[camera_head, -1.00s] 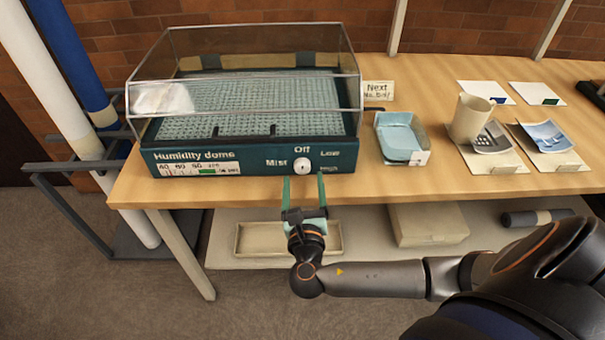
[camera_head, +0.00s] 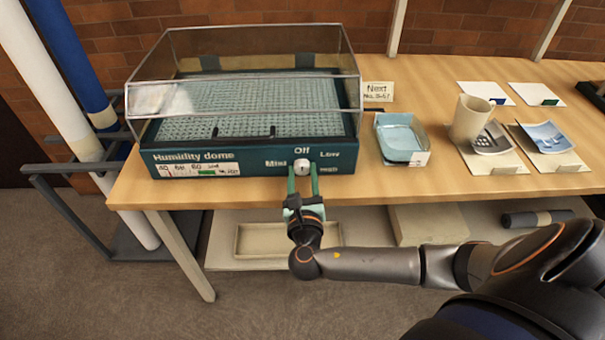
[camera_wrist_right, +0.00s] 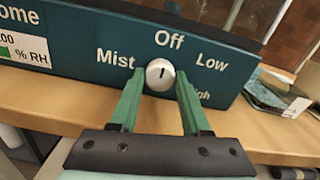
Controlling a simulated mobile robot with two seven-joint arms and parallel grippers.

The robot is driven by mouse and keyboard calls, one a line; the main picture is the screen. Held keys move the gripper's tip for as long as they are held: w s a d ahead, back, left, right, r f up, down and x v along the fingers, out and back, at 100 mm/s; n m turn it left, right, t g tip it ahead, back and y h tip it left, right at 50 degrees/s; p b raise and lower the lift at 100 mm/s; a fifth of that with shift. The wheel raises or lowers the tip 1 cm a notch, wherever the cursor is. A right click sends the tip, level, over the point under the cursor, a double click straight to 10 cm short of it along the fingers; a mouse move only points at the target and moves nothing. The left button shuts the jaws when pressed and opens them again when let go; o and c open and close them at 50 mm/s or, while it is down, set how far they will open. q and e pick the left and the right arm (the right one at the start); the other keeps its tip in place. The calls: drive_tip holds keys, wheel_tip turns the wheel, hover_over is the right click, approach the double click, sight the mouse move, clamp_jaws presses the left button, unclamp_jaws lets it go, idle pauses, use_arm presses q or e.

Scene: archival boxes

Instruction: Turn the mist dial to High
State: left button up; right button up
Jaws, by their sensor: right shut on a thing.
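The humidity dome (camera_head: 250,160) is a dark teal base with a clear cover, standing on the table's left part. Its mist dial (camera_head: 302,166) is a small round silver-white knob on the front panel; it also shows in the right wrist view (camera_wrist_right: 160,74). "Off" is printed above the dial, "Low" to the upper right and "High", partly hidden by a finger, to the lower right. The dial's dark mark stands nearly upright, toward Off. My right gripper (camera_head: 302,171) has its green fingers on either side of the dial, shut on it. My left gripper is out of view.
The wooden table (camera_head: 380,185) has its front edge just below the dome. To the dome's right are a clear blue tray (camera_head: 402,140), a small sign (camera_head: 378,92), a beige cup (camera_head: 469,119) and several cards. A lower shelf (camera_head: 365,240) holds boxes.

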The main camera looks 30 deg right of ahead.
clamp_jaws()
